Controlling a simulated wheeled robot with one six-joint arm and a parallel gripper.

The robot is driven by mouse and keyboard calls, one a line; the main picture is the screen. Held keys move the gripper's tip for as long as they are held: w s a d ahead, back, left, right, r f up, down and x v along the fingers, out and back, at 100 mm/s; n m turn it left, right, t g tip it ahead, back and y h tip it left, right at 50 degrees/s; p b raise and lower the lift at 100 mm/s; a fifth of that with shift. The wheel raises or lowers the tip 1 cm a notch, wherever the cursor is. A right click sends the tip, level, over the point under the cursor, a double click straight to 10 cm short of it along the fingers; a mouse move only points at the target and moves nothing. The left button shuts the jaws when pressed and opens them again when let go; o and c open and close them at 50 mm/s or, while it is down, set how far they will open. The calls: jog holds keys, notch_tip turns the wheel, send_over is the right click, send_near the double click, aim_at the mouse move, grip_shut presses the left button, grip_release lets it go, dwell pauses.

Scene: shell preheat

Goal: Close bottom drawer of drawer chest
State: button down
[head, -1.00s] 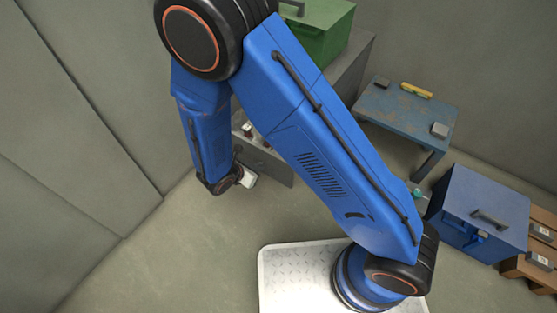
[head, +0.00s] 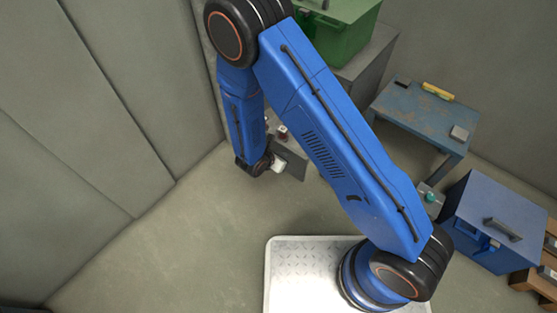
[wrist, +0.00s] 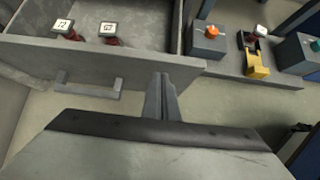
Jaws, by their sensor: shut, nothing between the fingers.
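The grey drawer chest (head: 368,62) stands at the back, mostly behind my arm in the head view. Its drawer (head: 288,158) is pulled out; in the wrist view its front panel (wrist: 130,72) shows with a grey bar handle (wrist: 75,86) at the left. Two items with white tags, 72 (wrist: 63,25) and 67 (wrist: 107,29), are inside it. My gripper (wrist: 161,78) is shut and empty, just in front of the panel, right of the handle. I cannot tell whether the fingertips touch the panel. In the head view the fingers are hidden.
In the wrist view, an orange-knobbed box (wrist: 209,42), a yellow part (wrist: 258,68) and a grey box (wrist: 298,50) sit right of the drawer. The head view shows a green bin (head: 340,30), a blue table (head: 425,115) and a blue box (head: 495,215). Floor at left is clear.

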jog(key=shift+w+d, duration=0.6)
jog(key=shift+w, duration=0.2)
jog(key=w+d, duration=1.6)
jog(key=w, duration=0.5)
jog(key=shift+w+d, duration=0.2)
jog(key=shift+d, duration=0.15)
